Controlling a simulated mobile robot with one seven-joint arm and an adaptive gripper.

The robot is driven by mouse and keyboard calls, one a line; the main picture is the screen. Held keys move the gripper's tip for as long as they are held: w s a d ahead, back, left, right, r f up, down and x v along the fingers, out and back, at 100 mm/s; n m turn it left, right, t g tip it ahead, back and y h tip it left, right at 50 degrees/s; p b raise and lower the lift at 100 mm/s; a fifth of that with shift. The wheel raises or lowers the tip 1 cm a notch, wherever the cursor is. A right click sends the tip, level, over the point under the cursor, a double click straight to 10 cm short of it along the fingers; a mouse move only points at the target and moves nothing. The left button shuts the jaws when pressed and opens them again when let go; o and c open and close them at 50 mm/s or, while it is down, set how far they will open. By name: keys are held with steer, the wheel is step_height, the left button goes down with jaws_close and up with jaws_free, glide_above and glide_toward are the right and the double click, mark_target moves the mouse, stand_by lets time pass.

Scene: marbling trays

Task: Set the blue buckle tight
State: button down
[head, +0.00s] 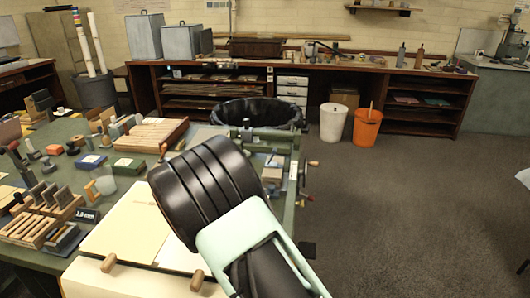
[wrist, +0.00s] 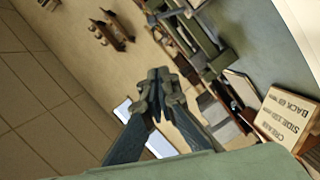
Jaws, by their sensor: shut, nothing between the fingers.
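I cannot make out a blue buckle in either view. My gripper (wrist: 158,82) shows in the wrist view, its two dark fingers drawn together at the tips with nothing held. The wrist view is strongly tilted, with the fingertips in front of a pale surface and dark metal and wood parts. In the head view my black and pale green arm reaches over the right part of the green workbench and covers part of it; the gripper itself is not seen there.
The workbench (head: 50,251) carries wooden blocks, tools and a pale board (head: 128,225) with wooden knobs. A metal frame (head: 291,165) runs along its right end. White (head: 333,123) and orange (head: 367,128) bins stand behind. A lettered box (wrist: 288,116) lies right. The floor at right is clear.

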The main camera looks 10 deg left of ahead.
steer(key=w+d, duration=0.1)
steer(key=w, duration=0.2)
steer(key=w+d+f, duration=0.1)
steer(key=w+d, duration=0.1)
steer(key=w, duration=0.1)
steer(key=w+d+f, duration=0.1)
steer(key=w+d, duration=0.1)
steer(key=w, duration=0.1)
steer(key=shift+w+d+f, duration=0.1)
steer(key=shift+w, duration=0.15)
steer(key=shift+d+f, duration=0.25)
steer(key=shift+d, duration=0.25)
